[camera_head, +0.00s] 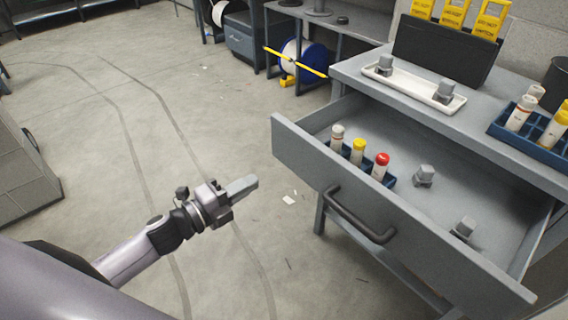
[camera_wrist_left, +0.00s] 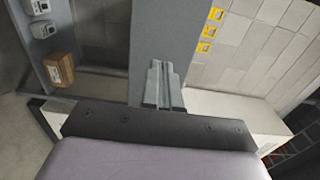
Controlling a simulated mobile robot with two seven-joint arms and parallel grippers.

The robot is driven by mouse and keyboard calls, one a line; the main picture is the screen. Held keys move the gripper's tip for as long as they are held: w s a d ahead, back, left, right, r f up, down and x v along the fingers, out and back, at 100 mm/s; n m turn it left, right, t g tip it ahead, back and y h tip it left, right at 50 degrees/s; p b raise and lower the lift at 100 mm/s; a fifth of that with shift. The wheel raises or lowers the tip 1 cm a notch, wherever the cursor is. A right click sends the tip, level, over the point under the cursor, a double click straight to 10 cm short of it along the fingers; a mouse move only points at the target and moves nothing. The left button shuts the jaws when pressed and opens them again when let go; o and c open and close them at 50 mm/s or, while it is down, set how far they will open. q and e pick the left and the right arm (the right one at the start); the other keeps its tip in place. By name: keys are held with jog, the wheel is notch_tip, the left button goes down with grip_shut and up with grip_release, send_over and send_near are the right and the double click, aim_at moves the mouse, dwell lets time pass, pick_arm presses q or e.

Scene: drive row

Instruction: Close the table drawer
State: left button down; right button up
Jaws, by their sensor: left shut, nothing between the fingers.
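The grey table drawer (camera_head: 300,145) is pulled well out from under the table (camera_head: 362,68) in the head view. Its dark bar handle (camera_head: 358,217) is on the front panel. Inside are a small blue rack with several capped tubes (camera_head: 359,150) and two grey metal blocks (camera_head: 424,176). My left gripper (camera_head: 245,187) is shut and empty, left of the drawer front and apart from it. In the left wrist view its fingers (camera_wrist_left: 165,85) are together before a grey surface that I cannot identify for sure. My right gripper is not in view.
On the tabletop are a white tray (camera_head: 398,84) with grey blocks, a dark panel (camera_head: 445,50), a blue tube rack (camera_head: 540,146) and yellow signs. A cable reel with a yellow bar (camera_head: 313,62) stands behind. The floor (camera_head: 120,110) left of the drawer is open.

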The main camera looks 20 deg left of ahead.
aim_at(294, 157)
pick_arm(q)
jog(key=x, duration=1)
jog(key=shift+w+d, duration=0.2)
jog(key=shift+w, duration=0.1)
jog(key=shift+w+d, duration=0.1)
jog(key=shift+w, duration=0.05)
